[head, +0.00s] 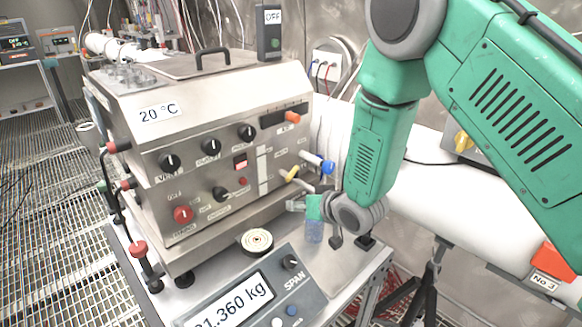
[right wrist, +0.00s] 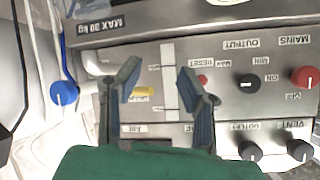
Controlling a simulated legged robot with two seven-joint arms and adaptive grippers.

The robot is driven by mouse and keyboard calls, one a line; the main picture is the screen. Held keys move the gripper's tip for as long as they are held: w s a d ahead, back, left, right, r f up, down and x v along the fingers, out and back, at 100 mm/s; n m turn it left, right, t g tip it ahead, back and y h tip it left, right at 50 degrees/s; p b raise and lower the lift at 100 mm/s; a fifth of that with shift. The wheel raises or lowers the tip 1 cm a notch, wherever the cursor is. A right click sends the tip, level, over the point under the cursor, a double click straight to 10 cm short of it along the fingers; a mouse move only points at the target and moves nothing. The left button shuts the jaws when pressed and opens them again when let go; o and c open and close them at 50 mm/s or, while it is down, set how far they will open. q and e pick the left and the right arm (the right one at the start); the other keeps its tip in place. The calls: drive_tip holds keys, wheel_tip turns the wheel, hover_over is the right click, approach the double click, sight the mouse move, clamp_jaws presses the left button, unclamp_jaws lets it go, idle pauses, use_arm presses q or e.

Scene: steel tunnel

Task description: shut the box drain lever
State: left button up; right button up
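A steel box (head: 150,140) with a "20 °C" label stands on the bench. A short yellow lever (head: 291,174) sticks out low on the right of its front panel; I cannot read a drain label beside it. The lever also shows in the right wrist view (right wrist: 143,94), upside down, lying sideways between the finger outlines, nearer the left finger. My right gripper (right wrist: 160,82) is open and empty, facing the panel. In the head view it (head: 300,204) is just below and right of the yellow lever. I cannot tell whether it touches anything. My left gripper is not in view.
A blue knob (head: 327,166) sits on a white pipe right of the lever. An orange handle (head: 292,117), black knobs and a red mains knob (head: 183,214) are on the panel. A scale display (head: 250,295) and a round disc (head: 257,242) lie in front.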

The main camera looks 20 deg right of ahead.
sight(291, 174)
drive_tip(key=w+r+m+g+h+p, duration=0.4)
drive_tip(key=r+m+g, duration=0.35)
drive_tip(key=r, duration=0.75)
drive_tip(key=shift+m+t, duration=0.35)
drive_tip(key=shift+m, duration=0.1)
drive_tip(key=p+x, duration=0.1)
drive_tip(key=x, duration=1.2)
drive_tip(key=shift+w+a+p, duration=0.15)
drive_tip(key=shift+p, duration=0.2)
